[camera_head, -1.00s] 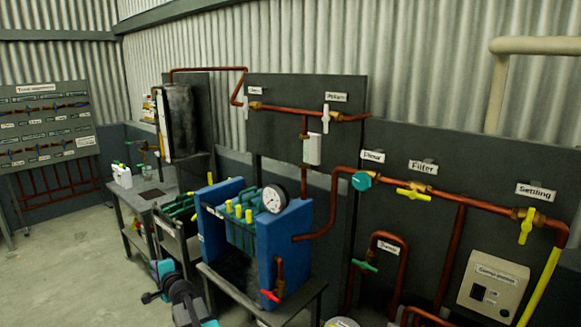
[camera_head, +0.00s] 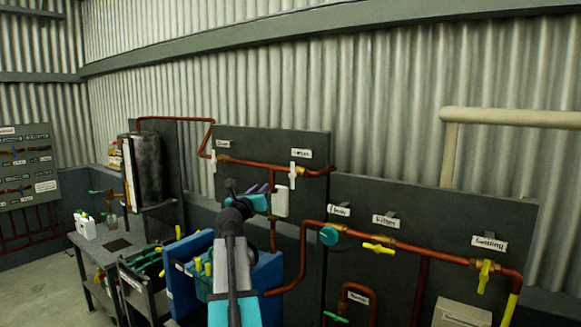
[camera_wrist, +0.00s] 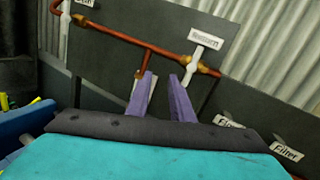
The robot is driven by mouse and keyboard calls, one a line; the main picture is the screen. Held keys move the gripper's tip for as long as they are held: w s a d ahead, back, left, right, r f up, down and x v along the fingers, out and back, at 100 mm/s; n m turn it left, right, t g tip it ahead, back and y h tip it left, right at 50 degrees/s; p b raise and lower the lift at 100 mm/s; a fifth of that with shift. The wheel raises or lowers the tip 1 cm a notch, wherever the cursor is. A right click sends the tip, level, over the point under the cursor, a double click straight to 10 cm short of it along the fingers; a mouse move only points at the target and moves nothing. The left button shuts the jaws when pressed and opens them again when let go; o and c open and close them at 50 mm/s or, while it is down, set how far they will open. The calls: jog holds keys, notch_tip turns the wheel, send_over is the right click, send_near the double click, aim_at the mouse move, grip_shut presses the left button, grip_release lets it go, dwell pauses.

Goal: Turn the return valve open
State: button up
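My gripper (camera_head: 258,189) is raised in front of the upper dark panel (camera_head: 262,147). In the wrist view its two purple fingers (camera_wrist: 161,77) are apart with nothing held between them. A copper pipe on this panel carries two white-handled valves, one at the left (camera_head: 214,161) and one at the right (camera_head: 293,173). In the wrist view the right white valve (camera_wrist: 194,64) is above and right of the fingertips, apart from them. The label (camera_wrist: 206,37) above it is too blurred to read. I cannot tell for certain which valve is the return valve.
A white box (camera_head: 280,201) hangs below the pipe, close behind the fingers. Right of it are a teal valve (camera_head: 329,236), two yellow-handled valves (camera_head: 378,248) (camera_head: 484,277) and a green-handled valve (camera_head: 336,317). The blue press (camera_head: 262,283) stands below my arm.

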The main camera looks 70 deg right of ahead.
aim_at(292, 170)
jog(key=s+d+r+m+g, duration=0.1)
jog(key=s+r+m+g, duration=0.1)
jog(key=s, duration=0.4)
notch_tip(292, 170, up, 2)
jog(key=shift+d+m+p, duration=0.25)
jog(key=shift+m+p, duration=0.05)
jog(key=shift+m, duration=0.4)
jog(key=shift+s+d, duration=0.1)
jog(key=shift+d+p, duration=2.4)
jog(key=shift+d, duration=4.4)
